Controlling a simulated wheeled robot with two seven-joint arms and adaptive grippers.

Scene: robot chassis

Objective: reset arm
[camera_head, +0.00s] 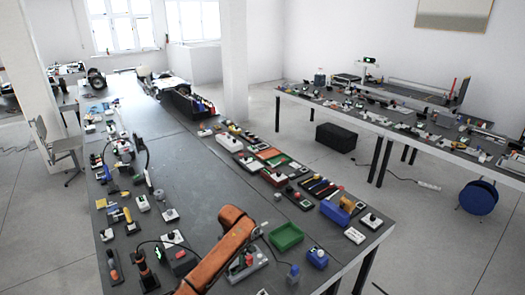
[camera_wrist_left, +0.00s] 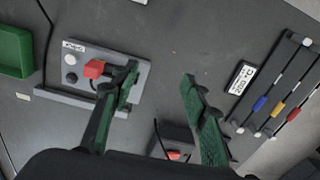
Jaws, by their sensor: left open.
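My left gripper (camera_wrist_left: 160,72) shows in the left wrist view with its two green-padded fingers apart and nothing between the tips. It hangs above the dark tabletop, beside a grey panel (camera_wrist_left: 79,82) with a red switch and round knobs. An orange arm link of mine (camera_head: 225,231) rises from the bottom of the head view and bends over the front of the table (camera_head: 207,187). In that view I cannot make out the gripper's fingers. My right gripper is in neither view.
A green tray (camera_head: 286,236) stands right of the grey panel (camera_head: 251,268). A black box with a red button (camera_wrist_left: 178,137) lies below the fingers, and a slider device (camera_wrist_left: 280,88) to their right. Small parts line both table sides; the middle is clear.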

